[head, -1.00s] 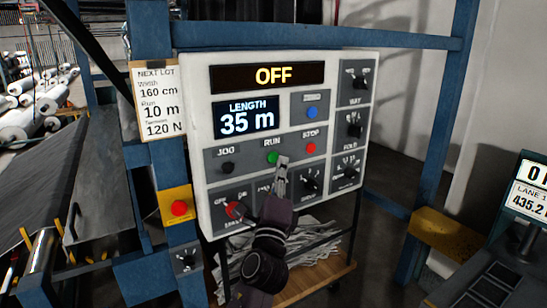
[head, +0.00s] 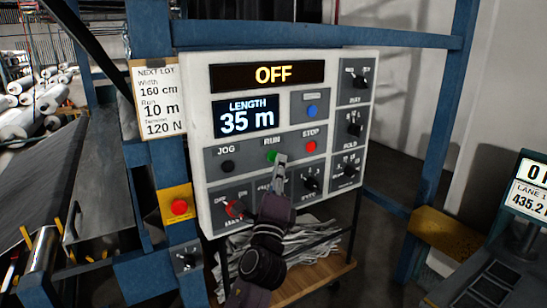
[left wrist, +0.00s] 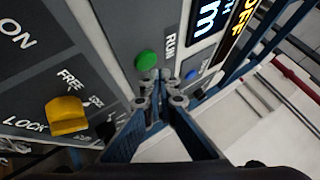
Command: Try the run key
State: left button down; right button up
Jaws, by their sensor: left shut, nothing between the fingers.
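The green RUN key (head: 271,156) sits between the black JOG key (head: 227,166) and the red STOP key (head: 311,147) on the control panel (head: 198,130). My left gripper (head: 280,160) is shut and empty, its tips at the lower right of the RUN key in the head view. In the left wrist view the green key (left wrist: 146,60) is fully visible just beyond the shut fingertips (left wrist: 155,80). I cannot tell whether they touch it. The upper display (head: 273,76) reads OFF; the lower display (head: 246,118) reads LENGTH 35 m. My right gripper is not in view.
A yellow FREE/LOCK knob (left wrist: 67,115) shows in the left wrist view. A red button on a yellow box (head: 179,207) is on the blue post. A NEXT LOT card (head: 159,100) reads Run 10 m.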

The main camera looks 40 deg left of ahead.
pick_arm(q)
jog(key=shift+a, duration=0.15)
dwell(0.5)
jog(key=shift+w+a, duration=0.15)
jog(key=shift+a, duration=0.1)
jog(key=shift+w+a, duration=0.2)
jog(key=shift+a, duration=0.2)
dwell(0.7)
jog(key=shift+s+d, duration=0.1)
jog(key=shift+d, duration=0.05)
jog(key=shift+s+d, duration=0.3)
jog(key=shift+d, duration=0.3)
jog(key=shift+d, duration=0.1)
jog(key=d, duration=0.1)
jog(key=s+d, duration=0.1)
jog(key=d, duration=0.1)
jog(key=s+d, duration=0.1)
jog(key=shift+d, duration=0.25)
dwell(0.3)
jog(key=shift+w, duration=0.1)
dwell(0.5)
